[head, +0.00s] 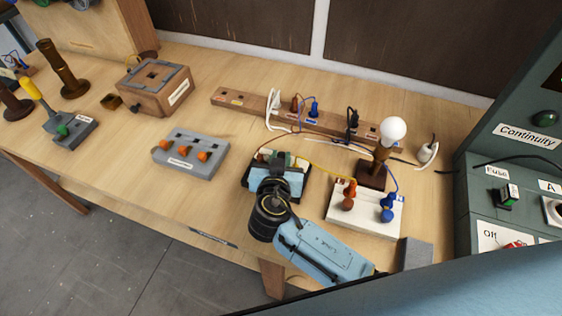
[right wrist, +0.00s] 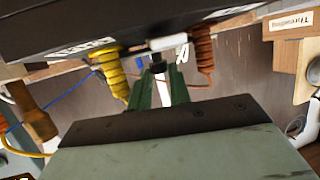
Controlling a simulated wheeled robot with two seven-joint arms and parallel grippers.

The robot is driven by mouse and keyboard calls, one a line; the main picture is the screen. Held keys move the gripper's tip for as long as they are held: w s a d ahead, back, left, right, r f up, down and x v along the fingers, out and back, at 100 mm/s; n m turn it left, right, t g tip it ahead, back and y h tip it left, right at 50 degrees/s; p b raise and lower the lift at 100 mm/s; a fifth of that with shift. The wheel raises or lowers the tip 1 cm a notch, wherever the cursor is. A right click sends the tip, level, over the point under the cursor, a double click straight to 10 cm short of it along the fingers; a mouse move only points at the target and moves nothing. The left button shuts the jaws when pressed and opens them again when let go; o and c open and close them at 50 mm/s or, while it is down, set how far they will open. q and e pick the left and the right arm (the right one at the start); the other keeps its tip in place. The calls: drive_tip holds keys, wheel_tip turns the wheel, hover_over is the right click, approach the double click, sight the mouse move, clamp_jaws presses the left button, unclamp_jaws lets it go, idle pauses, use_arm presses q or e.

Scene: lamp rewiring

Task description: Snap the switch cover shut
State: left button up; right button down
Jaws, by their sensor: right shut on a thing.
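The dark switch housing (head: 249,180) lies on the bench in the middle of the head view, mostly hidden under my right gripper (head: 284,168). The green fingers of my right gripper (right wrist: 160,85) are shut on a small part at this body, which I take to be the switch cover. I cannot tell whether the cover is fully closed. My left gripper is not in view.
Right of the gripper is a white terminal board (head: 368,215) with orange and blue plugs. The lamp with its bulb (head: 393,130) stands behind it, near a wooden socket strip (head: 240,100). A grey block with orange knobs (head: 190,153) sits left.

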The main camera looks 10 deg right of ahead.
drive_tip(key=shift+f, duration=0.1)
idle(0.4)
drive_tip(key=c, duration=1.3)
unclamp_jaws()
